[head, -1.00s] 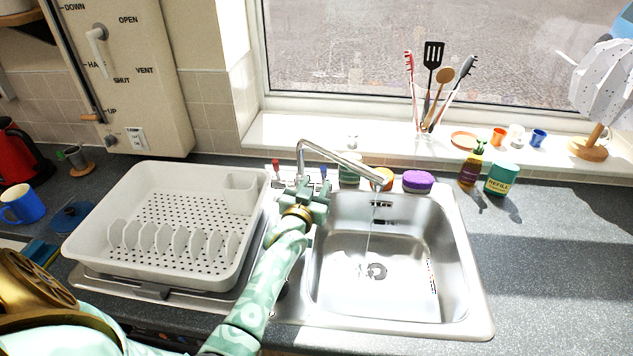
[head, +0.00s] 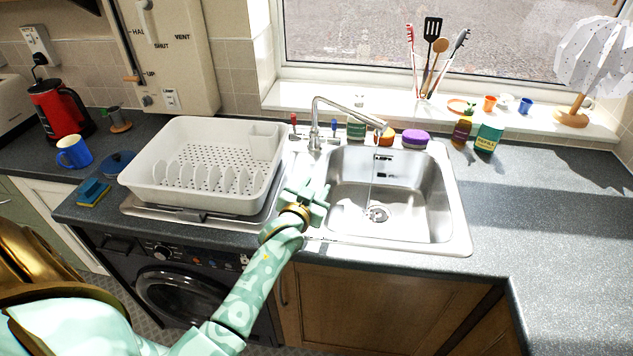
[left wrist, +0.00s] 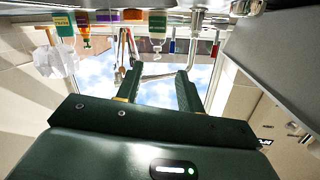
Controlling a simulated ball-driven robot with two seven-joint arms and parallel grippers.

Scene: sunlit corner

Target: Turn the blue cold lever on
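The blue cold lever (head: 334,127) stands upright just right of the tap base. The red lever (head: 293,121) stands left of it. The silver tap (head: 317,122) has its spout over the sink (head: 455,205), and a thin stream of water (head: 371,165) falls from it. My left gripper (head: 316,192) is over the sink's front left edge, apart from both levers. In the left wrist view, which is upside down, its two fingers (left wrist: 158,88) stand apart with nothing between them. The red lever (left wrist: 215,48) shows there too. My right gripper is out of view.
A white dish rack (head: 150,185) stands left of the sink. A green sponge pot, an orange item and a purple sponge (head: 415,138) sit behind the basin. A brown bottle (head: 461,133) and a green refill tub (head: 488,138) stand right. The right worktop (head: 540,210) is clear.

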